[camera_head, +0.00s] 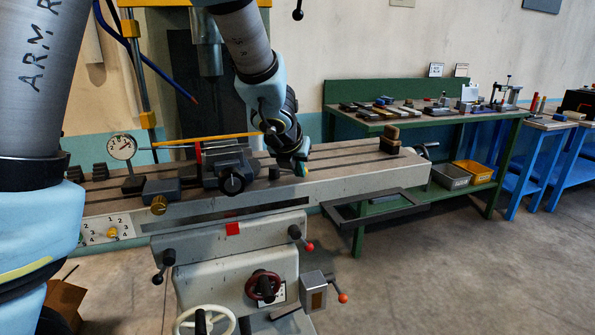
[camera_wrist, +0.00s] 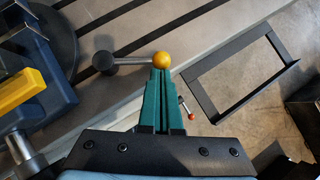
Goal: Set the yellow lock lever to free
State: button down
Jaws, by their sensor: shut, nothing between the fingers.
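The lock lever shows in the wrist view as a dark round hub, a thin metal rod and a yellow ball knob (camera_wrist: 162,60) at its right end. The rod lies nearly level in that picture, the knob slightly higher than the hub. My gripper (camera_wrist: 161,74) has its green fingers closed together, their tips right at the near side of the knob. I cannot tell whether they touch it. In the head view my gripper (camera_head: 303,170) is low over the front edge of the machine table, right of the vice, and mostly hides the lever. No free mark is readable.
The grey vice (camera_head: 228,165) stands left of my gripper on the slotted machine table (camera_head: 345,175). A dial gauge (camera_head: 121,148) stands further left. A dark open frame (camera_wrist: 240,70) juts out to the right. Handles and wheels (camera_head: 265,286) sit below the table.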

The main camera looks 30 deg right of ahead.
jog(key=shift+d, duration=0.15)
jog(key=shift+w+d+n+t+y, duration=0.3)
jog(key=shift+d+n+y, duration=0.1)
jog(key=shift+n, duration=0.35)
jog(key=shift+w+d+n+t+y, duration=0.2)
jog(key=shift+d+n+t+y, duration=0.15)
jog(key=shift+n, duration=0.4)
jog(key=shift+w+d+n+t+y+p, duration=0.2)
jog(key=shift+w+d+n+y+p, duration=0.25)
jog(key=shift+n, duration=0.25)
jog(key=shift+w+d+n+t+y+p, duration=0.2)
jog(key=shift+d+n+y+p, duration=0.1)
jog(key=shift+n+y, duration=0.3)
